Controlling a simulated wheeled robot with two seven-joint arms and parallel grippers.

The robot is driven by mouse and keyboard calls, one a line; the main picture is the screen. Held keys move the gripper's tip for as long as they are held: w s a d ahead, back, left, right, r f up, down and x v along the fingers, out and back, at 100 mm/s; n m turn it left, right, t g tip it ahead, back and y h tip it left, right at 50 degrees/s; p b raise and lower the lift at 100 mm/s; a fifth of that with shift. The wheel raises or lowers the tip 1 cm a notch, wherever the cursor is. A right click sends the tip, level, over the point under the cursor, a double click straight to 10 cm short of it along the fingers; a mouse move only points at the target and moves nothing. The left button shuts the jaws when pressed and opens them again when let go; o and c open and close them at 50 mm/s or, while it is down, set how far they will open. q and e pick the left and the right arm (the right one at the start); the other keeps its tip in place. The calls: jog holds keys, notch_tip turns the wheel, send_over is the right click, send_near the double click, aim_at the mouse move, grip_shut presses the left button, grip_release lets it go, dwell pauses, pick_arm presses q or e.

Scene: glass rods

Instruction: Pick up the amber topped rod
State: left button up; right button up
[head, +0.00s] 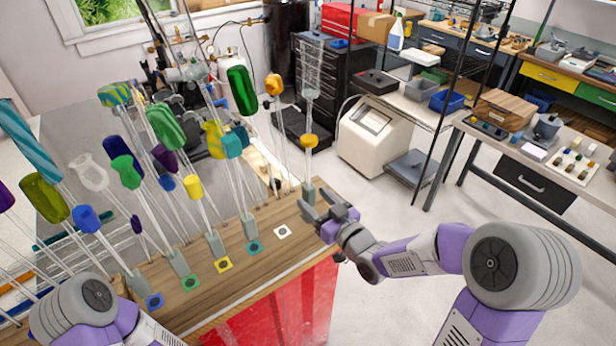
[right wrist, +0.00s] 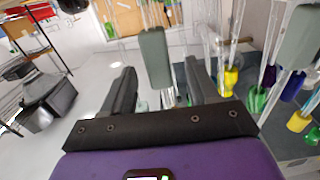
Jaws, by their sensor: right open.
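The rod with an amber ball (head: 309,141) stands upright at the right end of the front row in the head view. A second amber top (head: 273,84) stands farther back. My left arm shows at bottom left, its gripper out of view.
Many glass rods with coloured tops, such as a green one (head: 166,126) and a yellow one (head: 194,187), crowd the wooden top (head: 190,300). Coloured square markers, including a white one (head: 282,232), line its front. Open floor lies to the right.

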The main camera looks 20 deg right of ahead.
aim_at(310, 196)
jog(key=p+x, duration=0.1)
jog(key=x, duration=0.4)
jog(key=shift+w+f, duration=0.1)
jog(key=shift+f, duration=0.05)
